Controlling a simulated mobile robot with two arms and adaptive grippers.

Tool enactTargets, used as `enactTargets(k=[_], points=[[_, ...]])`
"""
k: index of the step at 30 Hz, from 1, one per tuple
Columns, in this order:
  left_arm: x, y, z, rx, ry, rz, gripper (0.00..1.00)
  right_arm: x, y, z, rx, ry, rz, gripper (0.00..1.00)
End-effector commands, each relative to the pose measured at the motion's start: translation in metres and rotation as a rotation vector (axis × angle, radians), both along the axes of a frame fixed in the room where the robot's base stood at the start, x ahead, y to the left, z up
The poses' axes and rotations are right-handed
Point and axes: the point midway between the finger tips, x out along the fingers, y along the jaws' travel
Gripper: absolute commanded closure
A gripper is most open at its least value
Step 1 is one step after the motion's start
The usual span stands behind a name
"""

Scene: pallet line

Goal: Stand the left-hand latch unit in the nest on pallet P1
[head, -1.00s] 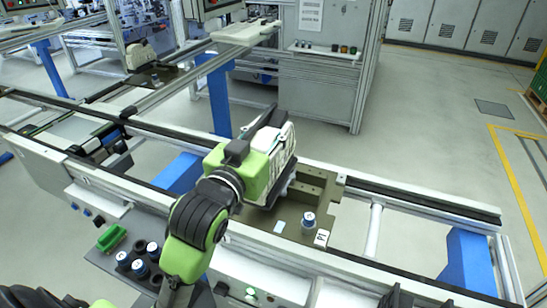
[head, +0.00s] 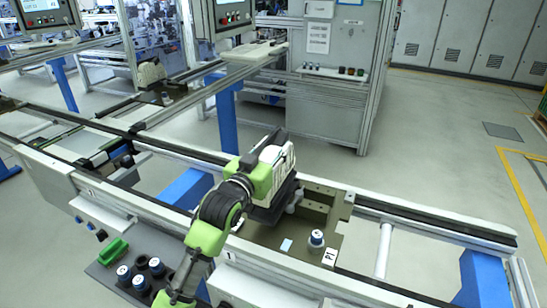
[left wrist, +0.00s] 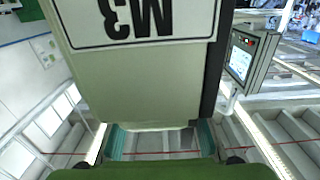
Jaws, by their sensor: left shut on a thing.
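My left gripper (head: 264,180) is over the left part of pallet P1 (head: 268,238), a dark olive plate marked by a white P1 tag (head: 329,257). It is shut on the latch unit (head: 279,154), a pale block with a black part. In the left wrist view the gripper's teal pads (left wrist: 162,140) flank a large pale face of the latch unit (left wrist: 140,90), with an upside-down M3 label. The gripper and the unit hide the nest, and I cannot tell whether the unit's lower end touches the pallet. My right gripper is out of view.
A blue-and-white capped cylinder (head: 316,239) stands on the pallet's right part, near a pale blue square (head: 286,245). A side shelf holds a green tray (head: 113,251) and several capped cylinders (head: 124,275). The conveyor rails (head: 436,217) to the right are clear.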

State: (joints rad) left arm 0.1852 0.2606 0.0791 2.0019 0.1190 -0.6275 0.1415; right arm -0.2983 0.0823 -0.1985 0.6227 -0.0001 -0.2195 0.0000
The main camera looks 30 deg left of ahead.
Motion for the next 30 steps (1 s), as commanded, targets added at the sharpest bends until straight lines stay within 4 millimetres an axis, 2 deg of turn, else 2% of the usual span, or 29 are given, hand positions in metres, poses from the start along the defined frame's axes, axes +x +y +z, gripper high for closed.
enactTargets(k=[9, 20, 21, 22, 30], points=[[0.004, 0.003, -0.033, 0.0, -0.001, 0.001, 1.0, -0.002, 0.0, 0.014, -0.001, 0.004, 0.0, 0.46], [0.004, 0.003, -0.039, 0.001, -0.003, 0.001, 1.0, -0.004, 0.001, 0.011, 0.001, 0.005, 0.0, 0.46], [0.004, 0.003, -0.039, 0.001, 0.0, 0.001, 0.55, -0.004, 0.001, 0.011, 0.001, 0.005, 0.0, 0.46], [0.004, 0.003, -0.039, 0.001, 0.0, 0.001, 0.48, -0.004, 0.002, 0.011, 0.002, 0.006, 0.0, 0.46], [0.004, 0.003, -0.039, 0.0, 0.0, 0.001, 0.48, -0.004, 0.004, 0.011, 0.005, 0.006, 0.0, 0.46]])
